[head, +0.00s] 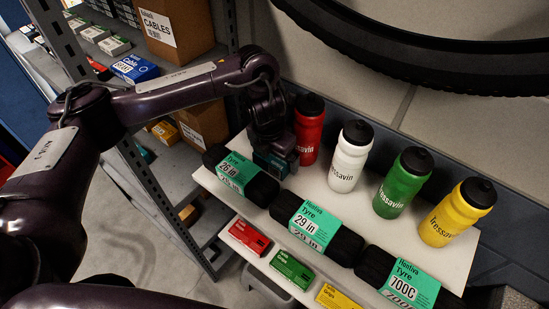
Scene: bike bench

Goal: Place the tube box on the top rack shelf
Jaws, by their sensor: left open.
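My left gripper (275,158) is open, pointing down over the upper white shelf, behind the 26 in tyre and beside the red bottle. A small dark teal block shows at its fingertips; I cannot tell whether it is a box or part of the gripper. I cannot read any label as a tube box. A blue box (135,69) with a white label lies on a shelf of the grey metal rack (144,181) at the left. The rack's top shelf cannot be made out clearly. My right gripper is not in view.
Red (308,128), white (350,157), green (403,183) and yellow (457,212) bottles stand behind the folded tyres (316,228) on the white shelf. Grip boxes (292,268) lie below. Cardboard cartons (177,28) stand on the rack. A large tyre (420,62) hangs above.

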